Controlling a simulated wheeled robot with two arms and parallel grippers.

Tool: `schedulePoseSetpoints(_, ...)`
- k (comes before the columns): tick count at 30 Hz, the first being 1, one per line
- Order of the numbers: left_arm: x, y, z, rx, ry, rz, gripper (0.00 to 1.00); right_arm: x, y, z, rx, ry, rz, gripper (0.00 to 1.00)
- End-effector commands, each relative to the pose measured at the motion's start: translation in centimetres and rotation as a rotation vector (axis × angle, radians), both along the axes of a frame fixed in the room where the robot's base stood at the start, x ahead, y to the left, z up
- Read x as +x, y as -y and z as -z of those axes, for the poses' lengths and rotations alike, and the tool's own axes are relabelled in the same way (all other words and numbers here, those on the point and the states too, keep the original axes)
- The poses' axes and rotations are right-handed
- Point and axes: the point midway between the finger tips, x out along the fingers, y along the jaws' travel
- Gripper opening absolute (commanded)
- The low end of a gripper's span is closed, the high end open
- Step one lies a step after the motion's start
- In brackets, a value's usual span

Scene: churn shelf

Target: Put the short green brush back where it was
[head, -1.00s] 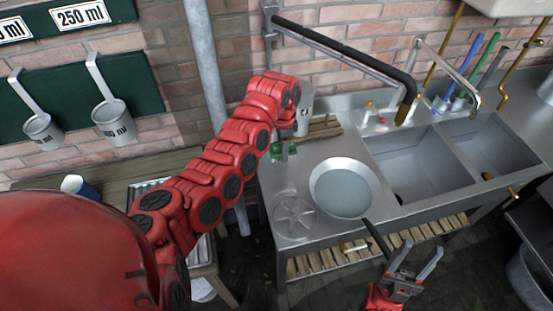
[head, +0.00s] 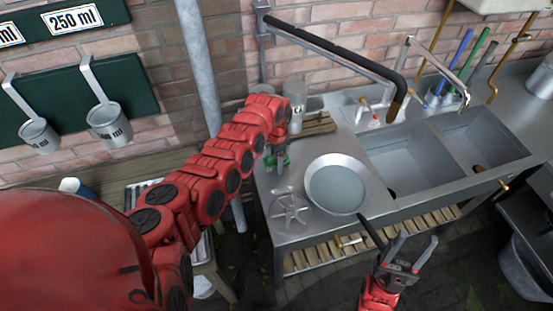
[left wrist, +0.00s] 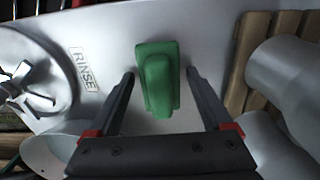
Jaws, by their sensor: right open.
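The short green brush (head: 284,162) is on the steel counter at the left of the sinks, partly hidden by my left gripper (head: 277,155). In the left wrist view the green brush (left wrist: 158,78) lies between the two fingertips of my left gripper (left wrist: 160,75), with a gap on each side. That gripper is open, its fingers pointing down at the brush. The counter by the brush carries a "RINSE" label (left wrist: 84,68). My right gripper (head: 415,250) is open and empty in front of the counter's front edge.
A round steel basin (head: 338,186) and a spoked rinser (head: 290,210) are close to the brush. A wooden rack (head: 318,124) and a grey cup (head: 295,92) stand behind it. Long-handled brushes (head: 462,52) stand behind the sinks (head: 412,162). A black-sleeved spout (head: 330,50) hangs overhead.

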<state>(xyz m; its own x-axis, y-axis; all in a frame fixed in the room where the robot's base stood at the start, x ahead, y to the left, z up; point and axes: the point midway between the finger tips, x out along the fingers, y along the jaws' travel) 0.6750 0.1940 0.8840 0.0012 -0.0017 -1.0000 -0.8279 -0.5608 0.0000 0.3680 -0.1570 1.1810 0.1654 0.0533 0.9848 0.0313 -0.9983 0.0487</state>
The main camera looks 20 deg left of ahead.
Motion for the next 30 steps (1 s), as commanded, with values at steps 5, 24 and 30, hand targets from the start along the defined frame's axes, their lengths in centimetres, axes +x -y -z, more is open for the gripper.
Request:
schedulePoseSetpoints(5,0.0,0.0,0.0,0.0,0.0,0.0,0.87,0.0,0.0,0.0,0.0,0.0,0.0,0.5)
schedulePoseSetpoints(24,0.2,-0.1,-8.7,0.0,0.007,-0.002,0.87,0.0,0.0,3.3,0.0,0.0,0.0,0.5)
schedulePoseSetpoints(30,0.1,0.0,-11.6,0.0,0.004,0.0,0.87,0.0,0.0,4.2,0.0,0.0,0.0,0.5)
